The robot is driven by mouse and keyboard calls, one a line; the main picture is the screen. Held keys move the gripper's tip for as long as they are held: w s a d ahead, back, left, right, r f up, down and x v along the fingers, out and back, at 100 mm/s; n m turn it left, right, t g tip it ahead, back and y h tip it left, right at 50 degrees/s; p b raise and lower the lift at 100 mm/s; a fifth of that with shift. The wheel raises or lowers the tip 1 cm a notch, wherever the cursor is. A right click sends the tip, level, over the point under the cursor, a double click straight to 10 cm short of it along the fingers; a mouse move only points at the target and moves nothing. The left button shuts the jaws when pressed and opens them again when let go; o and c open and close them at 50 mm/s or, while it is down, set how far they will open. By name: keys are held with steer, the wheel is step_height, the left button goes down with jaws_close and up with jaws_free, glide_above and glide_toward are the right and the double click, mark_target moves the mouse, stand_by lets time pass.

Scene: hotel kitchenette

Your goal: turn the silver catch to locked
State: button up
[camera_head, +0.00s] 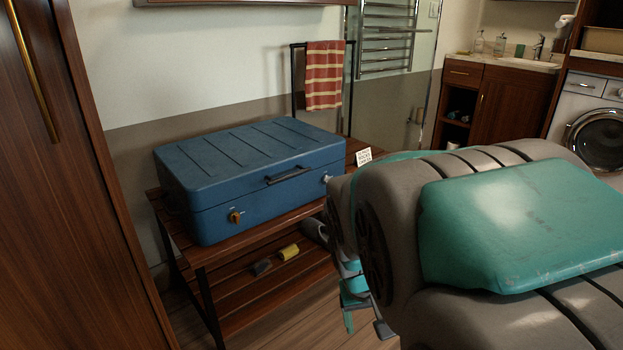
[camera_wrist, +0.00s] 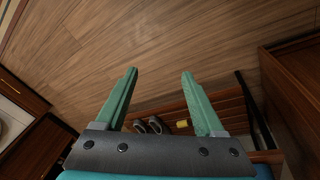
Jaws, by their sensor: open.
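A blue suitcase (camera_head: 250,175) lies closed on a slatted wooden rack (camera_head: 225,253). The silver catch (camera_head: 327,179) is at the right end of its front face, close to my arm's outline; it is too small to tell which way it points. A brass catch (camera_head: 235,216) is at the left end of the same face, and a dark handle (camera_head: 288,175) lies between them. My gripper (camera_wrist: 159,73) is open and empty in the wrist view, above the floor. In the head view its teal fingers show partly behind my arm, lower than the suitcase and in front of the rack.
A small white card (camera_head: 363,156) stands on the rack right of the suitcase. Shoes (camera_wrist: 148,126) and a yellow item (camera_head: 289,252) lie on the lower shelf. A striped towel (camera_head: 324,75) hangs behind. A tall wooden cabinet (camera_head: 75,190) stands at the left. Floor (camera_wrist: 190,40) is clear.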

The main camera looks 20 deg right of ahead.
steer(key=w+d+r+t+h, duration=0.2)
steer(key=w+d+t, duration=0.1)
steer(key=w+d, duration=0.6)
steer(key=w+d+r+t+h, duration=0.25)
steer(key=w+d, duration=0.45)
steer(key=w, duration=0.5)
steer(key=w+d+r+t+h, duration=0.1)
steer(key=w+d+r+t, duration=0.25)
steer(key=w+d, duration=0.6)
steer(key=w+f+n+t+y+b, duration=0.1)
steer(key=w+f+n+t+y, duration=0.35)
steer(key=w, duration=0.75)
steer(key=w+a+f+n+t+y, duration=0.1)
steer(key=a+f+n+t+y, duration=0.15)
steer(key=a+f+y, duration=0.5)
steer(key=w+a+r+y, duration=0.2)
steer(key=w+a, duration=0.1)
steer(key=w, duration=0.4)
steer(key=shift+w, duration=0.25)
jaws_close()
